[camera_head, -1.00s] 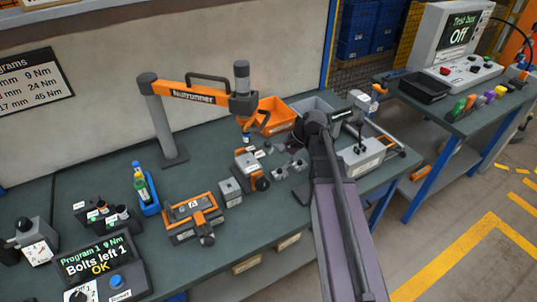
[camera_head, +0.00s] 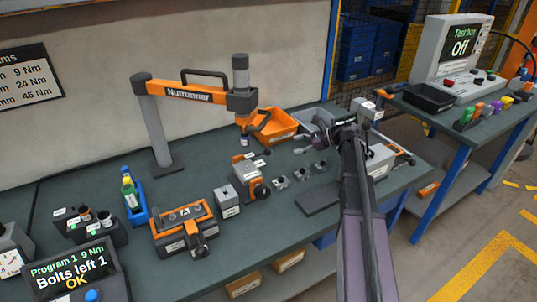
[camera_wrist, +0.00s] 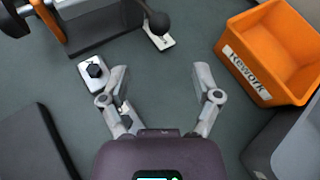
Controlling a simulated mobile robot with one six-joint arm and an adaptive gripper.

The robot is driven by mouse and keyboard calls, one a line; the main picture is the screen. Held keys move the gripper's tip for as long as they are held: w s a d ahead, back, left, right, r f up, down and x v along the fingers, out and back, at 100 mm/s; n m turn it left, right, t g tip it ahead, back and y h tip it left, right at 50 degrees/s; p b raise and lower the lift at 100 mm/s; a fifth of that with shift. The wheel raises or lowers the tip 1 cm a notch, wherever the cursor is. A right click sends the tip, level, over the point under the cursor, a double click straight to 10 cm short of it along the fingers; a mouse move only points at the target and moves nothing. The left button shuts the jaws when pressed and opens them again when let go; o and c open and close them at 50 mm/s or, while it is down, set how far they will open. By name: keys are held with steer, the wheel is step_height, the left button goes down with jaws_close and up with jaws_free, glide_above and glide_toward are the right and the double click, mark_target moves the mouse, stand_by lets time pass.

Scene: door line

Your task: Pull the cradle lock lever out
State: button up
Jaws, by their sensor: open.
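A grey fixture (camera_head: 250,186) with an orange part stands mid-bench. A lever with a black ball knob (camera_head: 267,152) rises behind it; the black ball knob also shows at the top of the wrist view (camera_wrist: 157,22), beside a white label plate. Another pale fixture (camera_head: 380,162) stands to the right, partly hidden behind my arm. I cannot tell from the labels which carries the cradle lock lever. My gripper (camera_wrist: 161,72) is open and empty over the bench. It is apart from the black knob, which lies beyond its fingertips in the wrist view.
An orange Rework bin (camera_wrist: 272,52) stands right of my fingers, with a grey bin (camera_wrist: 290,135) below it. A small metal block with a black bolt (camera_wrist: 93,72) lies close to the left finger. A dark plate (camera_wrist: 32,145) is at lower left. The nutrunner arm (camera_head: 200,92) stands behind.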

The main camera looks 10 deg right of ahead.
mark_target(268, 151)
steer(key=shift+b+x, duration=2.25)
steer(key=shift+x, duration=3.8)
steer(key=shift+c, duration=0.2)
steer(key=shift+d, duration=0.1)
jaws_close()
steer(key=shift+w+d, duration=0.3)
steer(key=shift+d, duration=0.4)
steer(key=shift+w+d, duration=0.25)
steer(key=shift+d, duration=0.45)
steer(key=shift+o, duration=0.2)
jaws_free()
